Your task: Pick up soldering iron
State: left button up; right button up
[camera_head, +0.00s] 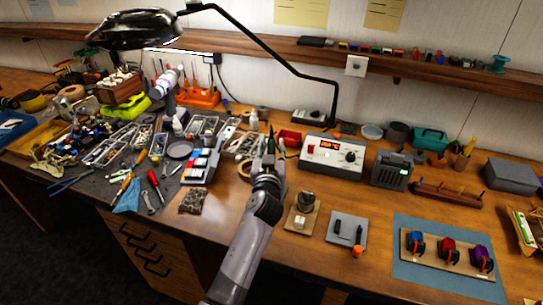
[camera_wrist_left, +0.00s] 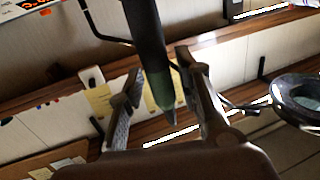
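The soldering iron (camera_wrist_left: 158,78), as I take it, is a dark rod with a dull green pointed end. In the left wrist view it stands between the two fingers of my left gripper (camera_wrist_left: 160,70). The fingers come close to its sides, but I cannot tell whether they touch it. In the head view my left gripper (camera_head: 270,153) is above the bench, left of the soldering station (camera_head: 326,150) with its red display. A dark upright tip shows between its fingers there. The lower end of the iron is hidden. My right gripper is not in view.
A lamp (camera_head: 135,28) with a long black arm reaches over the bench. Tools and small trays crowd the left. A wooden shelf (camera_head: 430,72) runs along the wall.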

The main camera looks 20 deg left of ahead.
pick_arm(q)
jog(key=shift+w+a+f, duration=0.1)
jog(key=shift+c, duration=1.2)
grip_shut()
jog(key=shift+r, duration=0.4)
notch_tip(320, 180, up, 19)
jog(key=b, duration=0.1)
jog(key=shift+r, duration=0.15)
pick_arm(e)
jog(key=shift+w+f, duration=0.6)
